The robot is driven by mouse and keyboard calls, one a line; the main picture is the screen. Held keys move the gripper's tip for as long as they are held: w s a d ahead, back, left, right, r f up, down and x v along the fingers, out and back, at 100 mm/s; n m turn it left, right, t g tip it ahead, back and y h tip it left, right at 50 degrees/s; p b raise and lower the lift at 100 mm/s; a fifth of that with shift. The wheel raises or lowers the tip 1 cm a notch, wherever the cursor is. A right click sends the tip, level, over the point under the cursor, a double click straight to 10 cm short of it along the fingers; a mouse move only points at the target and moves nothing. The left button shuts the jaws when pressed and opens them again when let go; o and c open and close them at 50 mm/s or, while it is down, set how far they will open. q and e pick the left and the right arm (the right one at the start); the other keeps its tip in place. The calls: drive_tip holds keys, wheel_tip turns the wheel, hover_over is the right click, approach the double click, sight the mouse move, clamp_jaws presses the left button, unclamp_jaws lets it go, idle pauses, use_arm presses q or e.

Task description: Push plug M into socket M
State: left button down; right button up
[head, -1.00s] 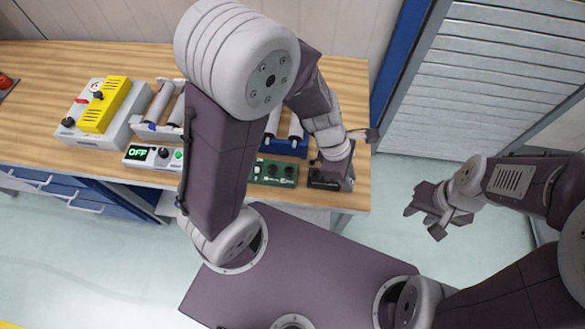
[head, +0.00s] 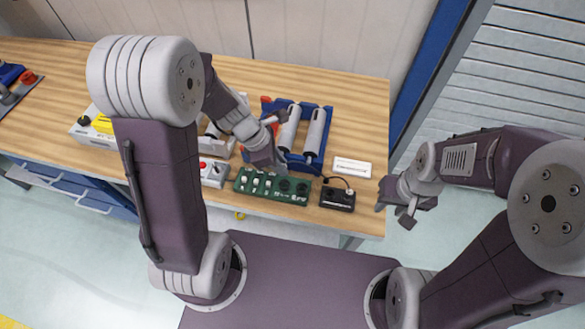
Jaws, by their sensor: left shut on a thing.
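My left gripper (head: 278,164) is low over the back edge of a green panel (head: 265,190) on the bench. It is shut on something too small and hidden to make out. The panel has white parts on its left and two dark round fittings on its right. A black box (head: 337,199) with a thin cable stands just right of the panel. I cannot tell which part is plug M or socket M. My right gripper (head: 394,212) is open and empty, off the bench's right end.
Behind the panel is a blue rack (head: 327,140) with grey rollers. A white labelled plate (head: 352,167) lies behind the black box. A grey box with a red button (head: 213,173) is left of the panel. The wooden bench (head: 355,100) is clear at the back right.

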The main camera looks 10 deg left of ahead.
use_arm(q)
drive_tip(key=shift+d, duration=0.1)
drive_tip(key=shift+f, duration=0.2)
wheel_tip(320, 180, down, 5)
drive_tip(key=b, duration=0.5)
drive_tip(key=shift+r, duration=0.15)
drive_tip(key=shift+f+b, duration=0.8)
drive_tip(key=shift+f, duration=0.05)
drive_tip(key=shift+f, duration=0.25)
